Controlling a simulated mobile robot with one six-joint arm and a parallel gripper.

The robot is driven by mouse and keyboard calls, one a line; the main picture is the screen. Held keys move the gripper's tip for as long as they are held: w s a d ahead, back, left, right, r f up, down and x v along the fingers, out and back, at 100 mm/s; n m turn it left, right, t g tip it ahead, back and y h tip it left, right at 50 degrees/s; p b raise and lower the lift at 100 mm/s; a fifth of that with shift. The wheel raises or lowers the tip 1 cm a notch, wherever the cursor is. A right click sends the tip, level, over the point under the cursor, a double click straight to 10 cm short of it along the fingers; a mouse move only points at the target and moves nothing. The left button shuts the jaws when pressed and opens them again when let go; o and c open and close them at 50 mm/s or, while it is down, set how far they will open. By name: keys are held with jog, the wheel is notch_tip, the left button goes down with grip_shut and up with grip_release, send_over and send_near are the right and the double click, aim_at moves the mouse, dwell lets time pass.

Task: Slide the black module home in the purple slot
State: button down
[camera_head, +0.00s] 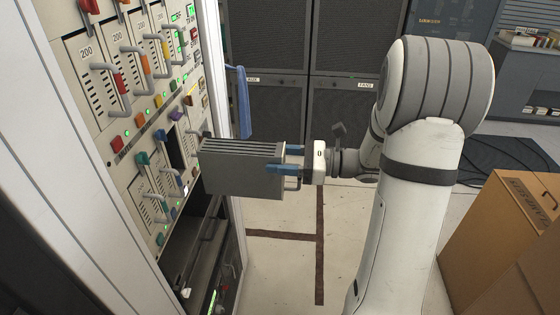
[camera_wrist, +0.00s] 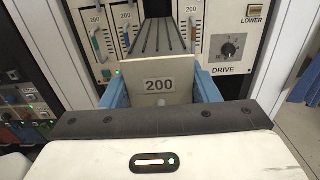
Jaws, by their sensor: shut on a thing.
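My gripper (camera_head: 288,160) has blue fingers shut on a grey box-shaped module (camera_head: 240,176) with dark ridges along its top. In the wrist view the fingers (camera_wrist: 160,90) flank its pale front plate (camera_wrist: 158,84), marked 200. Its ridged top (camera_wrist: 160,38) points away toward the rack. I see no clear black marking on its front. A purple tab (camera_head: 177,115) sits on the rack face above a dark open slot (camera_head: 177,148). The module's far end is close to the rack, right of that opening in the head view. I cannot tell whether it has entered, as the slot mouth is hidden in the wrist view.
The rack panel (camera_head: 115,130) carries several 200 modules with protruding handles and coloured tabs. A blue cloth (camera_head: 242,100) hangs by the rack edge. A cardboard box (camera_head: 500,245) stands right; floor between is open.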

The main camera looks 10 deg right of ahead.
aim_at(255, 147)
jog(key=shift+r+p, duration=0.7)
jog(key=shift+r, duration=0.75)
jog(key=shift+a, duration=0.1)
jog(key=shift+p+x, duration=0.4)
jog(key=shift+x, duration=2.4)
jog(key=shift+w, duration=0.1)
